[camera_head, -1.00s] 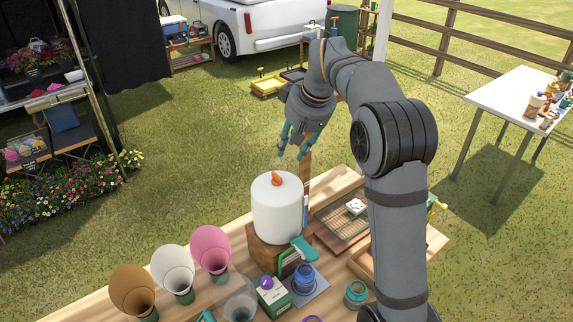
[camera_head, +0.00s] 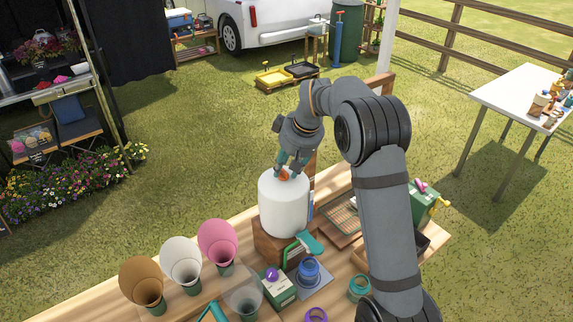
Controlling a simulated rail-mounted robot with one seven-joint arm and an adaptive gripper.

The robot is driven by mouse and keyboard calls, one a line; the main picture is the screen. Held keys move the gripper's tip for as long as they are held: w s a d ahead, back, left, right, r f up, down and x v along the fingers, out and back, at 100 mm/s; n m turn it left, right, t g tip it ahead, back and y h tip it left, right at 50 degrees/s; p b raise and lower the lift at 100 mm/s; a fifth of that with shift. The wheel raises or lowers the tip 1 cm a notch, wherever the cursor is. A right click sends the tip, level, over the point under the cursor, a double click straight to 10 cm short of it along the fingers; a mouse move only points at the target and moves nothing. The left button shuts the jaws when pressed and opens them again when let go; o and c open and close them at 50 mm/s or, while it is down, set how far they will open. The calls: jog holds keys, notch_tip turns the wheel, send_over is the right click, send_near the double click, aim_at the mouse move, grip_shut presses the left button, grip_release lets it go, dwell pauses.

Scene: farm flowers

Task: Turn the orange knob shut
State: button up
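The orange knob (camera_head: 284,175) sits on top of a white cylindrical tank (camera_head: 283,208), which stands on a brown wooden block (camera_head: 268,244) on the table. My gripper (camera_head: 287,168) points down at the top of the tank, with its teal fingers on both sides of the knob. The fingers look parted around it. I cannot tell whether they touch the knob, and part of the knob is hidden by them.
Brown, white and pink cones (camera_head: 217,241) stand at the table's left. A blue jar (camera_head: 309,270), a green-and-white box (camera_head: 278,287) and a teal ring (camera_head: 359,288) are in front of the tank. A green box (camera_head: 423,203) is at the right.

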jog(key=shift+a, duration=0.15)
jog(key=shift+c, duration=1.1)
grip_shut()
